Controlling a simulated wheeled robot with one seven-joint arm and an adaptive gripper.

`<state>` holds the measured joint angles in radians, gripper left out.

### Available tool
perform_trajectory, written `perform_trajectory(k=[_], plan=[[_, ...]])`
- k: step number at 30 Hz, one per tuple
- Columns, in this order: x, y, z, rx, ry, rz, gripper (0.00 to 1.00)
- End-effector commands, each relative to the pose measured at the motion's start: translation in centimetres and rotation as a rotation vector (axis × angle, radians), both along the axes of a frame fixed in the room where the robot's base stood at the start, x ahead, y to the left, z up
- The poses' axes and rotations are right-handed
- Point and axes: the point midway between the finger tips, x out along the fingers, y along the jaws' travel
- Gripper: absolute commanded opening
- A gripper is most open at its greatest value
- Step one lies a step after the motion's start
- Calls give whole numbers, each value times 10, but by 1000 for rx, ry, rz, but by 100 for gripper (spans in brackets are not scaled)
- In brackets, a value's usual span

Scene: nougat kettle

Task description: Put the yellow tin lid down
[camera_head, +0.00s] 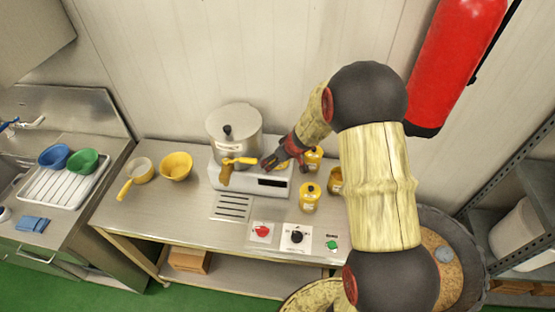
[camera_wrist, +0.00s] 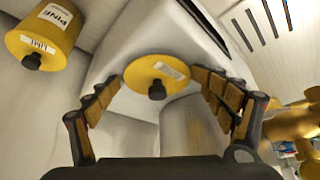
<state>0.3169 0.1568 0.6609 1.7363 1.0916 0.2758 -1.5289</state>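The yellow tin lid (camera_wrist: 143,72) is a round disc with a black knob and a pale label, seen in the wrist view. It sits between my gripper's (camera_wrist: 155,78) two fingertips, which meet its opposite edges. The lid appears in front of the white machine's corner. In the head view my gripper (camera_head: 268,163) is above the right part of the white machine (camera_head: 228,184), and the lid cannot be made out clearly. A yellow tin (camera_head: 335,181) at the right looks open on top. Two other yellow tins (camera_head: 310,198) (camera_head: 314,157) have black knobs.
A steel pot (camera_head: 233,132) stands on the machine, with a yellow lever (camera_head: 240,160) in front. A yellow bowl (camera_head: 176,167) and a yellow-handled pan (camera_head: 139,170) stand left. Control panels (camera_head: 297,236) lie along the front edge. Bare bench (camera_head: 160,212) shows at front left.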

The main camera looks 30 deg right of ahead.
Motion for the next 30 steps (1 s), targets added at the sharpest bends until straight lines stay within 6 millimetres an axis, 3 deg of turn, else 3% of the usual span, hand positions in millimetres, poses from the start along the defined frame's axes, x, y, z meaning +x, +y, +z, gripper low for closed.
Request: perform_trajectory(k=[17, 22, 30], plan=[[1, 0, 8, 1, -3, -1, 79], [0, -1, 27, -2, -8, -1, 79], [-31, -7, 77, -2, -8, -1, 79]])
